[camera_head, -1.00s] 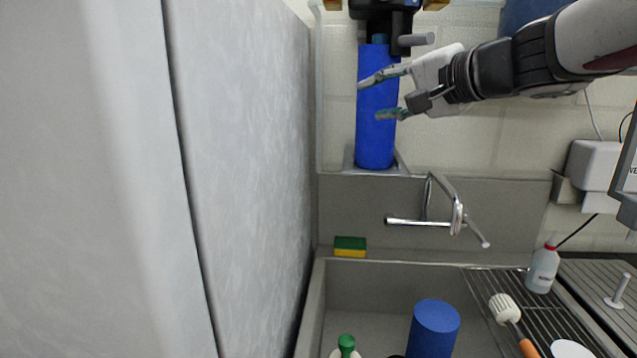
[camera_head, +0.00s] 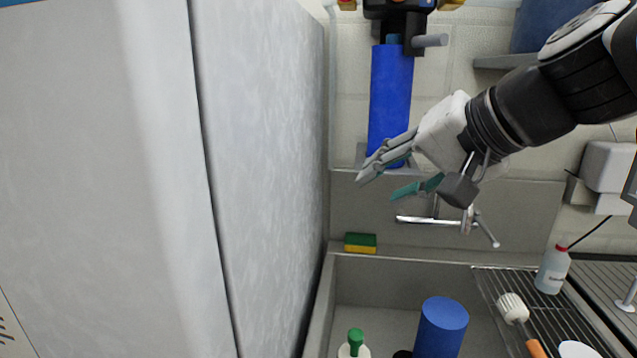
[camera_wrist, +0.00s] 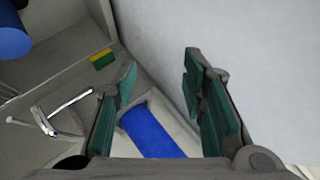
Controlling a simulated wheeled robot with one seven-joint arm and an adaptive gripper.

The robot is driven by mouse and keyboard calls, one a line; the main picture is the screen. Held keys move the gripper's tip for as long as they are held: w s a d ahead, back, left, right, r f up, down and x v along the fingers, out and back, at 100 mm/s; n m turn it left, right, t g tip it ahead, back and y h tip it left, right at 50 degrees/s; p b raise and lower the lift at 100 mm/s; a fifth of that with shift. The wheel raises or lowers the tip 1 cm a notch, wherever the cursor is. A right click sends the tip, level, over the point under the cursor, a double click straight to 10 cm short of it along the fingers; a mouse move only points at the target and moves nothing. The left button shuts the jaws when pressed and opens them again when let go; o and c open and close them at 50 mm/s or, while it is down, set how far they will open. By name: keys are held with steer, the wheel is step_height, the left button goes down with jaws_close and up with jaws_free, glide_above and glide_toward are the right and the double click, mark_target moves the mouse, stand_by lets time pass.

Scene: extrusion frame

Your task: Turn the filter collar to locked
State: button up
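The blue filter cylinder (camera_head: 390,95) hangs upright at the wall under a dark head (camera_head: 402,12). A grey stub handle (camera_head: 430,40) sticks out to the right near its top; I cannot tell whether this belongs to the collar. My gripper (camera_head: 388,184) is open and empty, in front of the cylinder's lower end and pointing left and down. In the wrist view, the blue cylinder (camera_wrist: 150,132) shows between and beyond the two green-padded fingers (camera_wrist: 165,98), apart from them. The collar is not clearly seen in the wrist view.
A grey panel (camera_head: 260,150) stands close on the left. Below are a tap (camera_head: 440,221), a yellow-green sponge (camera_head: 360,243), and a sink holding a second blue cylinder (camera_head: 441,328). A rack (camera_head: 488,290) and white bottle (camera_head: 552,270) stand right.

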steer(key=shift+s+f, duration=0.45)
steer(key=shift+s, duration=0.15)
steer(key=shift+c, duration=0.3)
jaws_close()
steer(key=w+d+r+m+t+h+b, duration=0.2)
steer(key=w+d+r+m+t+b, duration=0.25)
steer(key=d+r+m, duration=0.45)
steer(key=w+d+r+m+t+h+b, duration=0.35)
steer(key=w+d+r+m, duration=0.25)
steer(key=d+r, duration=0.4)
steer(key=w+a+p, duration=0.1)
steer(key=w+a, duration=0.1)
steer(key=w, duration=0.6)
steer(key=shift+a+f+t+y, duration=0.25)
steer(key=shift+a+t+y, duration=0.05)
steer(key=shift+a+y, duration=0.15)
